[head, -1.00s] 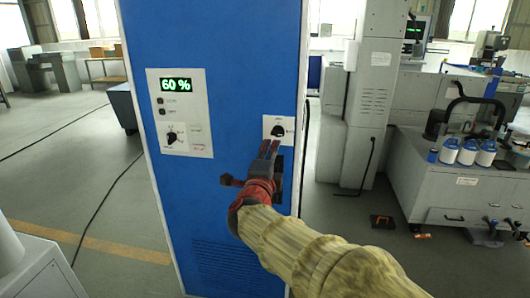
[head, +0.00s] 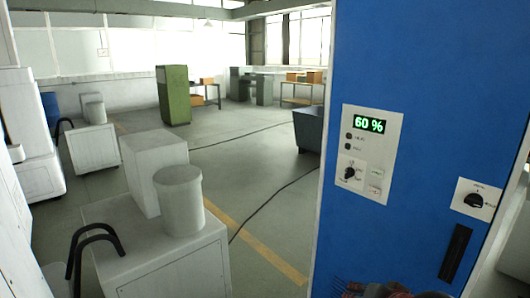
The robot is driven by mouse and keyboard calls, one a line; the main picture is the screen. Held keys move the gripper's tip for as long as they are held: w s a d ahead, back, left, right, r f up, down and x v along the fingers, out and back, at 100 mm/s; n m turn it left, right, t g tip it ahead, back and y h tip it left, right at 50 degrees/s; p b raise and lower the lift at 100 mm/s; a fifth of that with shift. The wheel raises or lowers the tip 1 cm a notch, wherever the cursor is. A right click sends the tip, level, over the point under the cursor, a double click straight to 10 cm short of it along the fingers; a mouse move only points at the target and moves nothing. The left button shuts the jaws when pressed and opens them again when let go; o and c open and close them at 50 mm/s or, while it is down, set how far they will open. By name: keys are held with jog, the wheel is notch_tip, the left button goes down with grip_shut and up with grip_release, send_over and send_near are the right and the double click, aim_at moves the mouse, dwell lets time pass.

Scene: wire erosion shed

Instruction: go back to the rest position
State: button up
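The blue cabinet (head: 425,70) fills the right side of the head view. Its control panel (head: 370,152) has a green display (head: 370,125) reading 60 % and a dark knob (head: 350,173). A second white plate with a dark knob (head: 474,200) is at the right, above a dark upright slot (head: 455,252). Only a small red and dark part of my gripper (head: 375,291) shows at the bottom edge, in front of the cabinet's lower part. Its fingers are mostly cut off, so I cannot tell whether they are open or hold anything.
A pale machine with a round canister (head: 179,200) and black hoses (head: 95,245) stands at the lower left. A green cabinet (head: 174,95) and tables stand farther back. Open floor with a yellow line (head: 262,248) and a dark cable (head: 240,228) lies between.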

jog(key=s+a+n+g+p, duration=0.2)
jog(key=s+n+g, duration=0.25)
jog(key=s, duration=0.85)
jog(key=s+r+p, duration=0.1)
jog(key=s+r+n+p, duration=0.1)
jog(key=r, duration=0.1)
jog(key=s+a+r+n+t+p, duration=0.1)
jog(key=r, duration=0.1)
dwell(0.9)
